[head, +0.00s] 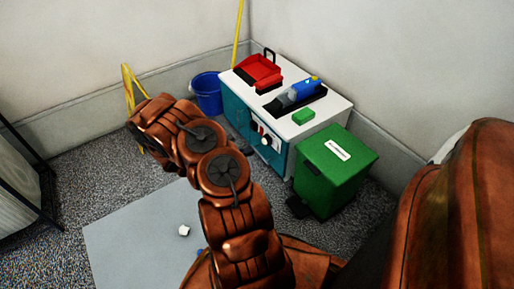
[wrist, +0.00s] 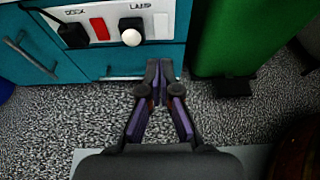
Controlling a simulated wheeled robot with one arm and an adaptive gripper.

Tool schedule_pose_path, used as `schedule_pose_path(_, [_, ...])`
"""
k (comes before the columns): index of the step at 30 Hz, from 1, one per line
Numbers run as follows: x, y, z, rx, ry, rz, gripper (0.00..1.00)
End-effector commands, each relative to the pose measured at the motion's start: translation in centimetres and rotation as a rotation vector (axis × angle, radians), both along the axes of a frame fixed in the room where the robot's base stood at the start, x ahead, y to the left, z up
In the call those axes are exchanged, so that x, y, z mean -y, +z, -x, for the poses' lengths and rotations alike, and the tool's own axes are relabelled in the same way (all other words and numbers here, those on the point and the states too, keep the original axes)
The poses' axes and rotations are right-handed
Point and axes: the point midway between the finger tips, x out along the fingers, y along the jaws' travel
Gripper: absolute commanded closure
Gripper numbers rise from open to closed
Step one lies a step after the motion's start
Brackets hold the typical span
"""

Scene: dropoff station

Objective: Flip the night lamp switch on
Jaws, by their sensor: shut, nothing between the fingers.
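In the wrist view, a white panel (wrist: 115,9) on the teal cabinet bears the words DOCK and LAMP. Under LAMP is a black fitting with a round white bulb (wrist: 131,37), which looks like the night lamp. A pale, flat rectangular switch (wrist: 161,26) is just right of it. A red switch (wrist: 99,28) is left of it, beside a black plug (wrist: 75,35) with a cable. My gripper (wrist: 160,68) is shut and empty, its tips below the panel in the picture and apart from the switches. The panel also shows small in the head view (head: 262,131).
A green bin (head: 335,170) stands close right of the cabinet (head: 300,132). A red dustpan (head: 258,72), a blue-and-grey handheld tool (head: 298,91) and a green block (head: 303,116) lie on top. A blue bucket (head: 207,94) is at left.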

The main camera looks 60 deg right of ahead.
Motion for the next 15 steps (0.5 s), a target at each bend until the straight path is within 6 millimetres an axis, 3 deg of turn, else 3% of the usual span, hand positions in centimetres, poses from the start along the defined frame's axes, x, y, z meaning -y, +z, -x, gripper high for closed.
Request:
schedule_pose_path(6, [-1.2, 0.7, -0.7, 0.0, -0.002, 0.0, 1.0])
schedule_pose_path(15, [-1.4, 0.7, -0.7, -0.001, -0.003, -0.001, 1.0])
